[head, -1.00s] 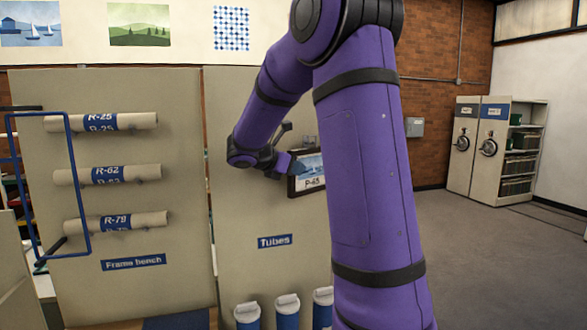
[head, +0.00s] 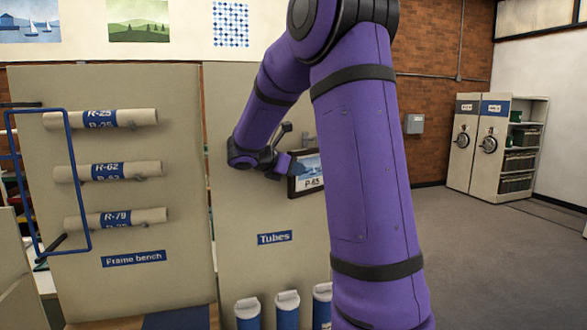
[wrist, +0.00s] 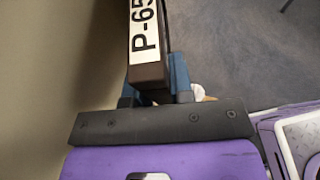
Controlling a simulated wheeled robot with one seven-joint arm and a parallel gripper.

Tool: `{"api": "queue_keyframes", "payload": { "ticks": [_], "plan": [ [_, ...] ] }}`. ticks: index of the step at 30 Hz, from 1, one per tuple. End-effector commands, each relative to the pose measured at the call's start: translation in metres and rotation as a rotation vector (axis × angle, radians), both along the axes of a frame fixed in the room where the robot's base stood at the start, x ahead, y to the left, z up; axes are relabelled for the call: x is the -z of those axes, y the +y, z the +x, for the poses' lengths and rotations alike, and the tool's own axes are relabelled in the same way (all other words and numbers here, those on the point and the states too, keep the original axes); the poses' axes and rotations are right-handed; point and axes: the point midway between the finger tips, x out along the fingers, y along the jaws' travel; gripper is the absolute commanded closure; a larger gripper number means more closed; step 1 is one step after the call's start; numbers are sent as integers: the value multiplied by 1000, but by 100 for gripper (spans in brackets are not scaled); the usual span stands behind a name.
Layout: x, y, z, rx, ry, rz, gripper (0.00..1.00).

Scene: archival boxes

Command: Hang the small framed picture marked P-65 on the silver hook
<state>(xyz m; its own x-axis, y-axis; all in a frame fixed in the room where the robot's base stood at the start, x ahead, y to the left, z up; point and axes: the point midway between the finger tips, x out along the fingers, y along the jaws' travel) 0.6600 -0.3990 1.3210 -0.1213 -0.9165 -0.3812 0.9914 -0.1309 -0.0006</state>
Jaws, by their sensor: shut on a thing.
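The small framed picture marked P-65 (head: 306,174) has a dark frame, a blue scene and a white label. It is upright in front of the beige panel marked Tubes, its right part hidden behind my arm. My gripper (head: 284,168) is shut on its left side. In the wrist view, the P-65 label on the picture (wrist: 143,30) faces up between the fingers of my gripper (wrist: 155,95). A small metallic fitting (head: 308,139) shows just above the frame; I cannot tell whether it is the silver hook or whether the picture touches it.
The beige panel (head: 265,110) stands close behind the picture. Rolled tubes (head: 105,172) lie on pegs at the left beside a blue wire rack (head: 70,180). White-capped blue tubes (head: 287,310) stand below. The floor (head: 480,260) at right is clear.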

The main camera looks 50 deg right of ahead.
Motion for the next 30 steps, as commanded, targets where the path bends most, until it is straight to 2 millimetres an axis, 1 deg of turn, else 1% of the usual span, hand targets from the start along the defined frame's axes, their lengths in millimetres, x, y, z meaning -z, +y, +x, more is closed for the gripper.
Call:
{"api": "queue_keyframes", "payload": {
  "ticks": [11,12,14,15,16,25,28,30],
  "plan": [
    [0,0,0,-1,-1,-1,100],
    [-1,0,0,0,-1,-1,77],
    [-1,0,0,-1,-1,-1,63],
    [0,0,0,0,-1,-1,54],
    [0,0,0,0,-1,-1,49],
    [0,2,0,-1,0,0,49],
    [-4,9,2,-1,-2,0,49],
    [-7,17,3,-3,-2,0,49]
  ]
}}
